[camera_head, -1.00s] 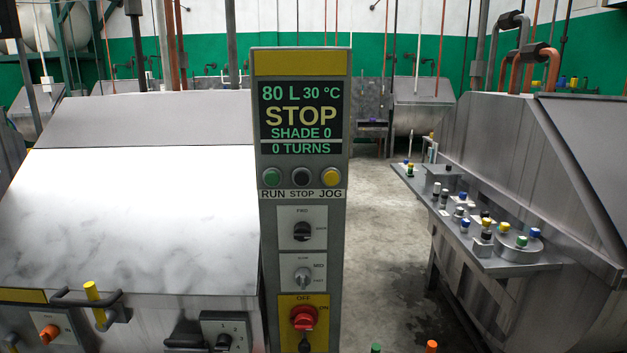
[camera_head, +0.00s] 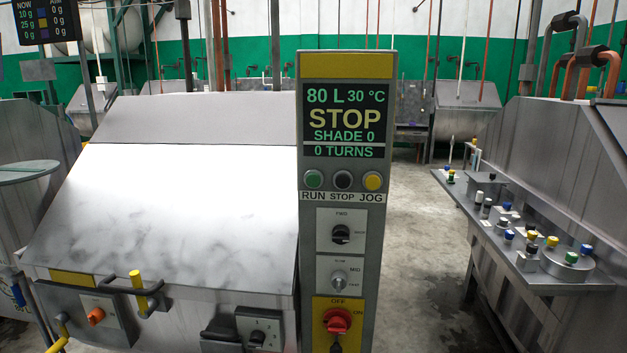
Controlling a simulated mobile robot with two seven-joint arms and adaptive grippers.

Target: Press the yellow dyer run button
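The dyer's control column (camera_head: 378,240) stands upright in the middle, with a yellow band (camera_head: 347,66) at its top. Its screen (camera_head: 346,120) reads 80 L, 30 °C, STOP, SHADE 0, 0 TURNS. Below the screen are the green run button (camera_head: 313,179) over the label RUN, a black stop button (camera_head: 343,180) and a yellow jog button (camera_head: 373,181). Below are two selector knobs and a red rotary switch (camera_head: 337,321) on a yellow plate. The steel dyer drum housing (camera_head: 180,200) adjoins the column on the left. Neither of my grippers is in view.
A steel shelf (camera_head: 555,284) on the right machine holds several small coloured-cap bottles. A yellow-handled lever (camera_head: 139,290) and an orange knob (camera_head: 95,315) are at the lower left. Bare concrete floor (camera_head: 420,220) lies between the machines. A dark display (camera_head: 48,22) hangs at upper left.

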